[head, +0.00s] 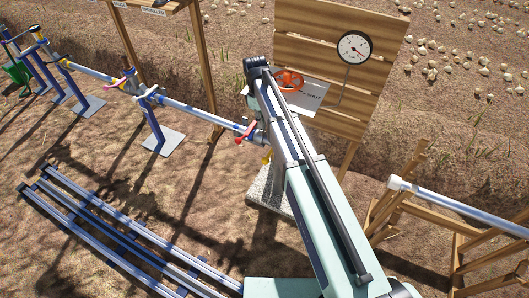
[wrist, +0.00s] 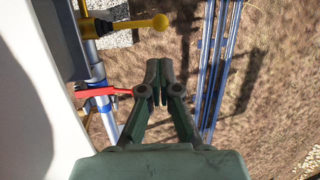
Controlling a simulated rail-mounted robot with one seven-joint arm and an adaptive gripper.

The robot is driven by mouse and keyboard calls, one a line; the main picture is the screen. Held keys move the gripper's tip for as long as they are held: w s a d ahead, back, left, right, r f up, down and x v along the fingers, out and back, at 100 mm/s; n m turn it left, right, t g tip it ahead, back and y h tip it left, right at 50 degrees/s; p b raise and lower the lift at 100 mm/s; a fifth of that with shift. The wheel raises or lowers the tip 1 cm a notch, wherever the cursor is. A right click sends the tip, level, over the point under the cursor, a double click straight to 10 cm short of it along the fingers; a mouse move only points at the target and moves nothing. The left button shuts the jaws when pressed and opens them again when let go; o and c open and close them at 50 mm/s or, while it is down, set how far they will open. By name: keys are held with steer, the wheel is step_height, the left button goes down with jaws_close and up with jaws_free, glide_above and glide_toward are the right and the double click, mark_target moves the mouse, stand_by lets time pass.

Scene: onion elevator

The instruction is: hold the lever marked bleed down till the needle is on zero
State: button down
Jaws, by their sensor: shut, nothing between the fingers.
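My gripper (wrist: 160,72) is shut and empty in the wrist view; my arm hides it in the head view. A yellow lever with a ball end (wrist: 135,24) sticks out from the pipework, beyond the fingertips and to their left. A red lever (wrist: 103,92) lies left of the fingers on the blue and white pipe; I cannot tell whether it touches them. No bleed marking is readable on either lever. In the head view the round white gauge (head: 354,47) hangs on a plank board; its needle is too small to read surely.
A red handwheel (head: 288,81) sits before a lettered white plate (head: 313,97) on the plank board (head: 300,35). A pipe line (head: 190,108) on stands runs left. Loose pipes (head: 125,232) lie on the ground. A wooden trestle (head: 395,215) stands at right.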

steer(key=p, duration=0.3)
glide_toward(271, 151)
steer(key=s+f, duration=0.2)
steer(key=s+a+f, duration=0.1)
steer(key=s+f, duration=0.3)
steer(key=shift+a, duration=0.4)
steer(key=shift+d+f+b, duration=0.1)
steer(key=shift+f+b, duration=0.05)
steer(key=shift+b, duration=0.2)
